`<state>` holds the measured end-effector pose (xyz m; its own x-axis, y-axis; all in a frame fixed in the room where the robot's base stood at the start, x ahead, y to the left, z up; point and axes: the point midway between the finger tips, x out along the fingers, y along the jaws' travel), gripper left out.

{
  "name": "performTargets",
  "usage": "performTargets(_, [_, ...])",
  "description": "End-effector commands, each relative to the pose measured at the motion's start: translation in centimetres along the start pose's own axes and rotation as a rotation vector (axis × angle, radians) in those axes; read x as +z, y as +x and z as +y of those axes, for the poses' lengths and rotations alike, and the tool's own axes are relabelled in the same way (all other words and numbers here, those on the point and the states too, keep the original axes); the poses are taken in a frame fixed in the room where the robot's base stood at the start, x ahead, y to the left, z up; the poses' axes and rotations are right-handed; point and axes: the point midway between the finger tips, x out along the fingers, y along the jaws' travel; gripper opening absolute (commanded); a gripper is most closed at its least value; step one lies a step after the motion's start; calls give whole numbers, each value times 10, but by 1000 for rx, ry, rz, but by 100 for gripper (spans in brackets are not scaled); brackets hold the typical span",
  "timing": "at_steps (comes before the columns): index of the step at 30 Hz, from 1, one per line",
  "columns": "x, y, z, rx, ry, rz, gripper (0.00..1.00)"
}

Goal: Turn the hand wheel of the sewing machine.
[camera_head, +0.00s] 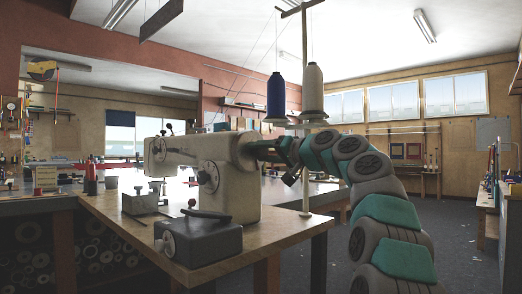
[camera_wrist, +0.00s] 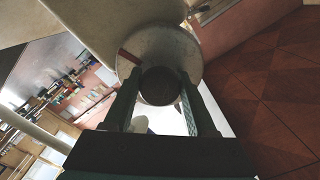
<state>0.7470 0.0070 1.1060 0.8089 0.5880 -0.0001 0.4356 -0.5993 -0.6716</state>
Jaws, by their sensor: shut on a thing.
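The cream sewing machine (camera_head: 225,180) stands on a wooden-topped table in the head view. Its hand wheel (camera_head: 262,149) is at the machine's right end, partly hidden by my gripper (camera_head: 277,150). The wrist view shows the round grey hand wheel (camera_wrist: 188,48) face-on, with a dark round hub and a reddish-brown mark at its upper left. My gripper's two fingers (camera_wrist: 160,82) lie on either side of the hub and are shut on the wheel. The contact points themselves are hard to make out.
A blue thread cone (camera_head: 276,98) and a white thread cone (camera_head: 313,92) stand behind my gripper on a thread stand. A dark grey box (camera_head: 205,240) sits at the table's (camera_head: 262,236) front edge. Open floor (camera_head: 300,262) lies to the right.

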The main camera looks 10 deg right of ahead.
Motion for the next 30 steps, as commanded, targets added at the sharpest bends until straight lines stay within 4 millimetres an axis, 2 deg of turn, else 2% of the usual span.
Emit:
performTargets(1, [-3, 0, -5, -3, 49, -2, 1])
performTargets(15, [-3, 0, -4, -1, 427, -1, 1])
performTargets(30, [-2, 0, 0, 2, 566, 3, 1])
